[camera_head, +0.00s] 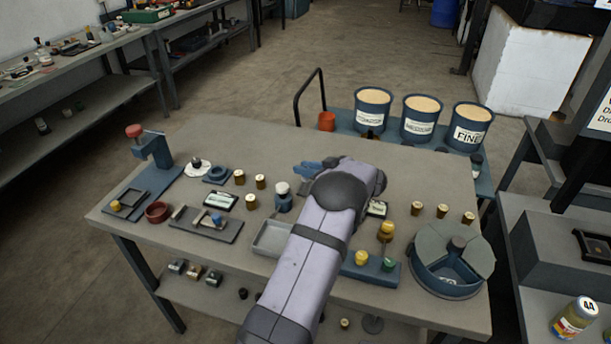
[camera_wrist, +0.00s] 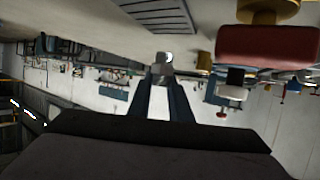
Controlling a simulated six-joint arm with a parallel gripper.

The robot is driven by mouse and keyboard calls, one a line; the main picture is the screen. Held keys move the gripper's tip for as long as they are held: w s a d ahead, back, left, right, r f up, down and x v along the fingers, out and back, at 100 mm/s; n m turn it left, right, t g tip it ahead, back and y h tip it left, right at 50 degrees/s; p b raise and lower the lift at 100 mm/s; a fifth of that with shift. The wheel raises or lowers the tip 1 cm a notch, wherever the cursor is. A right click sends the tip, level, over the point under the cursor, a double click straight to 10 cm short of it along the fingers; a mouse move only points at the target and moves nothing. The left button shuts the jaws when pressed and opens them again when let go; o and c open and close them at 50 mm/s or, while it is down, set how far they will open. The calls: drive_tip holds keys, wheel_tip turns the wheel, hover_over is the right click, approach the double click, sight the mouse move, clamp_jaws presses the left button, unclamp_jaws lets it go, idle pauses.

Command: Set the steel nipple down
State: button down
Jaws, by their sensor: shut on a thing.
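The steel nipple (camera_wrist: 163,62) is a small grey metal piece between the fingertips of my gripper (camera_wrist: 166,68) in the wrist view. My gripper is shut on it. In the head view my gripper (camera_head: 308,169) shows as blue fingers over the far middle of the grey workbench (camera_head: 270,150), pointing left. I cannot pick out the nipple in the head view. Its height above the bench is not clear. My arm covers part of the bench middle.
A shallow grey tray (camera_head: 271,239) lies left of my arm. Several brass fittings, a white-topped blue jar (camera_head: 283,197) and a labelled box (camera_head: 221,201) stand nearby. A round divided blue bin (camera_head: 446,276) stands at right. The bench's far left is mostly bare.

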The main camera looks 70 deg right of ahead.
drive_tip(key=shift+f, duration=1.55)
drive_tip(key=shift+f, duration=0.15)
drive_tip(key=c, duration=1.6)
unclamp_jaws()
drive_tip(key=shift+r+p, duration=0.25)
drive_tip(key=shift+p, duration=0.05)
drive_tip(key=shift+s+a, duration=0.1)
drive_tip(key=shift+s, duration=0.25)
drive_tip(key=b+v, duration=0.2)
drive_tip(key=v, duration=0.9)
drive_tip(key=shift+s+a+r, duration=0.1)
drive_tip(key=shift+a, duration=0.05)
